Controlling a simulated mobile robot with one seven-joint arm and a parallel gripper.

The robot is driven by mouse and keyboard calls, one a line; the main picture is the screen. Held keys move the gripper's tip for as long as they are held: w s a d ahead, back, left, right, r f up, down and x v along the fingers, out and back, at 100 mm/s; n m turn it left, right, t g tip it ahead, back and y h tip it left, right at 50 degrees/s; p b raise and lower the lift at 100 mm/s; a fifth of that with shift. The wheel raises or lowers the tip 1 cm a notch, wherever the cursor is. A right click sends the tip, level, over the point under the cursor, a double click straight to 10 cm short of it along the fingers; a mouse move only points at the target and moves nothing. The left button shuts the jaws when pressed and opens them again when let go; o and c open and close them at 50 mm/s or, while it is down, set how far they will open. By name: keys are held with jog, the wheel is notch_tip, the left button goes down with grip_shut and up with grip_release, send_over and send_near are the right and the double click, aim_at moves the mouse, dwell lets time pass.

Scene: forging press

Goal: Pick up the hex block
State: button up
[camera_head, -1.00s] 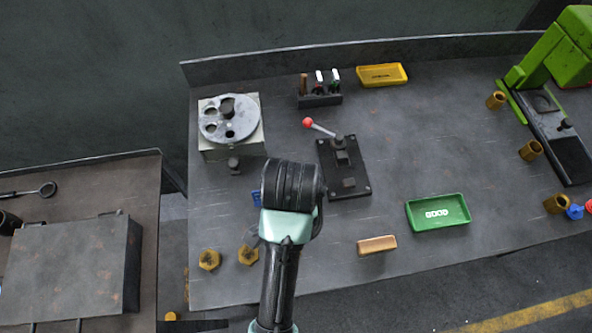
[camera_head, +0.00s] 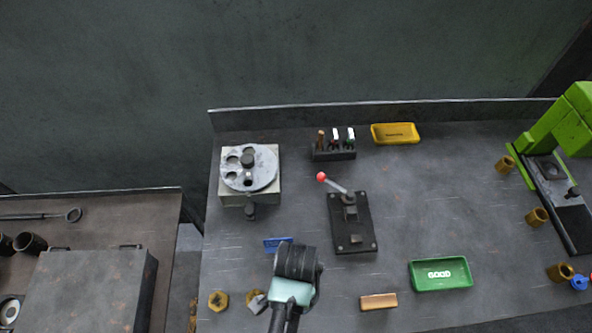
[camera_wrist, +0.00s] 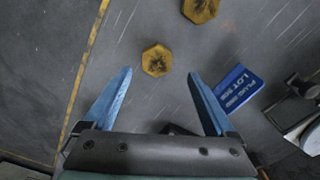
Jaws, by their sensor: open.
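Two brassy yellow hex blocks lie flat on the grey table at its front left in the head view: the left one (camera_head: 218,300) is clear, and the right one (camera_head: 251,295) is partly hidden by a grey shape beside my arm. In the wrist view one hex block (camera_wrist: 157,60) shows between and just beyond my blue fingertips, and the other (camera_wrist: 200,8) is cut by the top edge. My gripper (camera_wrist: 160,73) is open and empty, with its fingers spread either side of the nearer block. I cannot tell which block is which across views.
A blue label plate (camera_head: 277,244) lies beyond the blocks; it also shows by the right finger in the wrist view (camera_wrist: 238,87). A lever unit (camera_head: 352,225), a green tray (camera_head: 440,274) and a tan bar (camera_head: 378,301) are to the right. A round-topped fixture (camera_head: 249,180) stands behind.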

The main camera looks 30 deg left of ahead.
jog(key=shift+s+d+f+p, duration=0.1)
jog(key=shift+s+f+p, duration=0.1)
jog(key=shift+f, duration=0.95)
jog(key=shift+s+d+f+p, duration=0.1)
jog(key=shift+f+p, duration=0.05)
jog(key=shift+f, duration=0.95)
grip_shut()
